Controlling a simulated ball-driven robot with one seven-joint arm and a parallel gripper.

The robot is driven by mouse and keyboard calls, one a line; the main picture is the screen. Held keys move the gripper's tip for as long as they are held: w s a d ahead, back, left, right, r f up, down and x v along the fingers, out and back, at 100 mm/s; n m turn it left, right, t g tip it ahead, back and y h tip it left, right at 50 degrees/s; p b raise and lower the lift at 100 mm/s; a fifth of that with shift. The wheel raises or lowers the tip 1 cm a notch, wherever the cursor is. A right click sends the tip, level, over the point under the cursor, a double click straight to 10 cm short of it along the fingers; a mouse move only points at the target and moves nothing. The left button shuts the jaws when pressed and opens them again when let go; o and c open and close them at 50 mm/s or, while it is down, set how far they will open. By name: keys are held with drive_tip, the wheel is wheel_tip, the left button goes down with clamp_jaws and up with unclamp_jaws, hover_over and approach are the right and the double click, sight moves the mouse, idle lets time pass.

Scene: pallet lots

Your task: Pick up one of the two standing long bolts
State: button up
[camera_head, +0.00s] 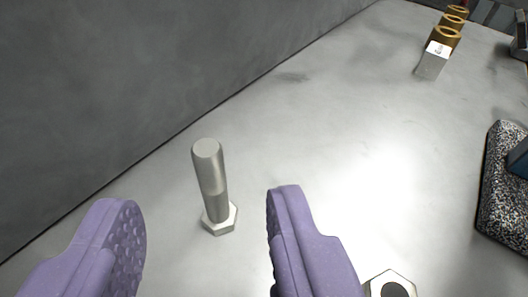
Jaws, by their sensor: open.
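One long bolt (212,185) stands upright on its hex head on the grey metal surface, with its silver shank pointing up. My gripper (205,222) is open, its two purple padded fingers apart at the bottom of the view. The bolt shows in the gap between the fingers, a little beyond their tips and nearer the right finger in the picture. I cannot tell whether the fingertips reach around it; no contact shows. A second standing long bolt is not recognisable in this view.
A hex nut (392,285) lies at the bottom edge, right of my right finger. A grey wall (150,70) runs along the left. A speckled block (503,185) is at the right edge. Brass rings (446,37) and a small silver block (433,62) stand far right. The middle surface is clear.

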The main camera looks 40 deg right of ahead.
sight(205, 160)
drive_tip(key=b+x, duration=0.1)
drive_tip(key=x, duration=0.4)
drive_tip(key=shift+w+d+f+b, duration=0.1)
drive_tip(key=shift+w+b, duration=0.2)
drive_tip(key=shift+w, duration=0.05)
clamp_jaws()
